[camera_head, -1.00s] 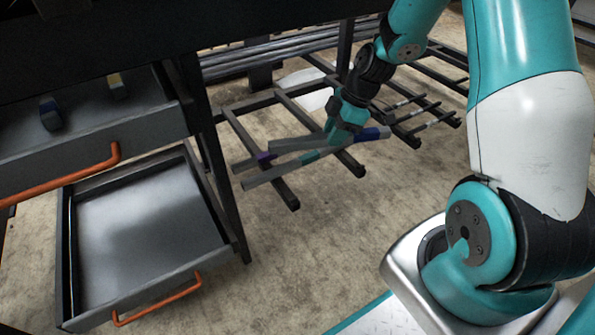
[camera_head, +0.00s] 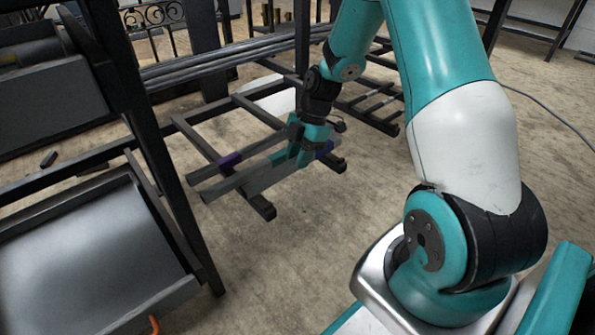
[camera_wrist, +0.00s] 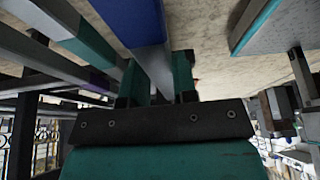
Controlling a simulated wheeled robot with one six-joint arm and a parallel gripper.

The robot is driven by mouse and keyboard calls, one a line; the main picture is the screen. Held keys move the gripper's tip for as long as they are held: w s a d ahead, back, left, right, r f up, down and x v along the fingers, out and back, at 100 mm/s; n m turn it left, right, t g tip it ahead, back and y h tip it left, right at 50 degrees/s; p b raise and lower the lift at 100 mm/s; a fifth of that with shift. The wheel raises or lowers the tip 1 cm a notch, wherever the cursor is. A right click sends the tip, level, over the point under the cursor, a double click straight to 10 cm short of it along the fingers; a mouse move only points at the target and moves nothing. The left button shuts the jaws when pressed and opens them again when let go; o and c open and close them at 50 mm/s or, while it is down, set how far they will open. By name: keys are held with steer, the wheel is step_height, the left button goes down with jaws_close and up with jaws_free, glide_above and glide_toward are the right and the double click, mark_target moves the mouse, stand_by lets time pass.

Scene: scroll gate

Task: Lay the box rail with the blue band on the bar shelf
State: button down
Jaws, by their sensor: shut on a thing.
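I cannot pick out the bar shelf with certainty.
Several long dark bars (camera_head: 190,70) run behind the low rack. Another low ladder-like frame (camera_head: 372,110) stands behind my arm. Open floor (camera_head: 300,250) lies in front.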

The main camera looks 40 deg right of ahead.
steer(key=shift+f+b, duration=0.65)
steer(key=shift+f, duration=0.7)
steer(key=shift+f, duration=0.1)
steer(key=c, duration=0.9)
jaws_free()
steer(key=p+v, duration=0.7)
steer(key=v, duration=0.5)
steer(key=shift+p, duration=0.3)
steer(key=shift+a, duration=0.1)
